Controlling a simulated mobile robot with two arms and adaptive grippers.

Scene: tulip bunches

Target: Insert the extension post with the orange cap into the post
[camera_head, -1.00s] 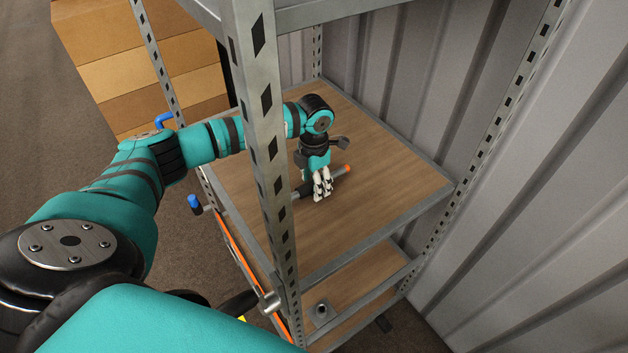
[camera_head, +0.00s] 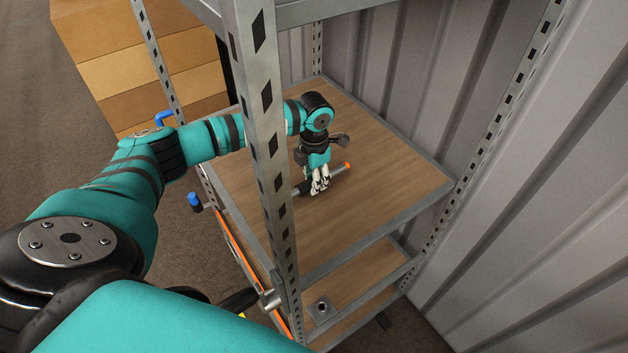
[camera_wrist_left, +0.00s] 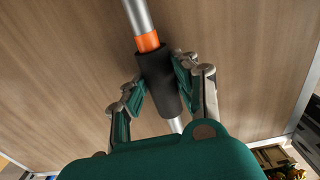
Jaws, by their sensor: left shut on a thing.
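The extension post (camera_head: 337,169) lies at a slant over the upper wooden shelf, its orange cap (camera_head: 347,166) pointing right in the head view. In the left wrist view, its black sleeve (camera_wrist_left: 158,78) sits beside an orange band (camera_wrist_left: 147,42), with bright metal tube beyond both ends. My left gripper (camera_head: 318,186) points down and is shut on the black sleeve, its fingers (camera_wrist_left: 163,88) on both sides. I cannot tell whether the post touches the shelf. I cannot make out the receiving post with certainty. My right gripper is not in view.
The upper shelf (camera_head: 390,190) is otherwise largely clear. A perforated metal upright (camera_head: 262,130) stands in front of my left arm. A small metal socket (camera_head: 322,309) sits on the lower shelf. A blue-capped piece (camera_head: 194,201) projects at the left side. Corrugated wall (camera_head: 520,200) borders the right.

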